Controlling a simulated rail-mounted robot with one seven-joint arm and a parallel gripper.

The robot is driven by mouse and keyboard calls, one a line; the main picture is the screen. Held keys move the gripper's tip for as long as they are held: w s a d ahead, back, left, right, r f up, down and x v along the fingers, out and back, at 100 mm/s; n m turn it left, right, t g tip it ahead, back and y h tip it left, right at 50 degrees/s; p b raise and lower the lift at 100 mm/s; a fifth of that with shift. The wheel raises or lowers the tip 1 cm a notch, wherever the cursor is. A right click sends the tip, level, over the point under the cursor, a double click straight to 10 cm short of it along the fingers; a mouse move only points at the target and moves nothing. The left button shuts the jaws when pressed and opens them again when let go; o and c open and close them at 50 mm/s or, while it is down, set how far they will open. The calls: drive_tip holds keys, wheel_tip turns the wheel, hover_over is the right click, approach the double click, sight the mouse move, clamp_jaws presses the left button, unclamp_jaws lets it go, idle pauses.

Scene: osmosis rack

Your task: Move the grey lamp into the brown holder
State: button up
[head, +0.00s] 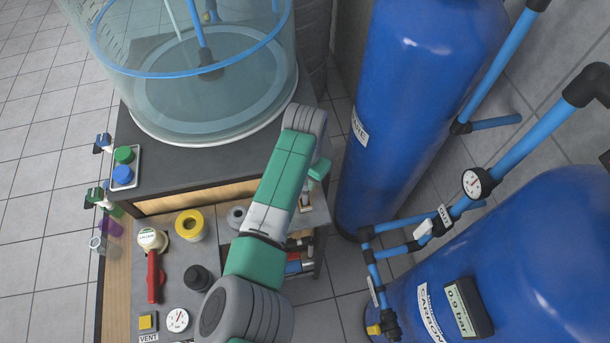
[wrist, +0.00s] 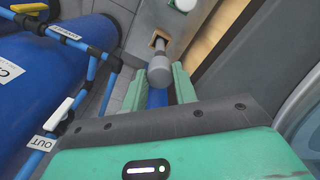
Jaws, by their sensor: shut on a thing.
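My gripper (wrist: 158,82) is shut on the grey lamp (wrist: 160,70), whose rounded grey head sits between the two green fingertips in the wrist view. Its narrower grey end points up the picture to the brown holder (wrist: 154,40), a small brown square on a grey panel. The narrow end overlaps the holder in the picture; I cannot tell whether it is inside or just in front. In the head view my gripper (head: 319,170) is at the right end of the bench, partly behind my arm.
A white and green round part (wrist: 185,4) is near the holder. The bench (head: 130,240) carries a yellow ring (head: 190,225), a red-handled valve (head: 153,278) and gauges. A clear tank (head: 215,100) stands behind. Blue tanks (head: 410,90) and blue pipes (head: 530,130) stand close on the right.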

sight(305, 195)
drive_tip(key=shift+f, duration=0.1)
wheel_tip(305, 195, down, 7)
drive_tip(key=b, duration=0.4)
drive_tip(key=shift+b, duration=0.35)
drive_tip(key=shift+f, duration=0.15)
drive_tip(key=shift+f+b, duration=1)
drive_tip(key=shift+f, duration=0.15)
drive_tip(key=o, duration=1.3)
drive_tip(key=shift+c, duration=0.2)
wheel_tip(305, 195, up, 8)
drive_tip(key=p, duration=0.7)
drive_tip(key=shift+r+p, duration=0.2)
drive_tip(key=shift+p, duration=0.15)
drive_tip(key=shift+f, duration=0.15)
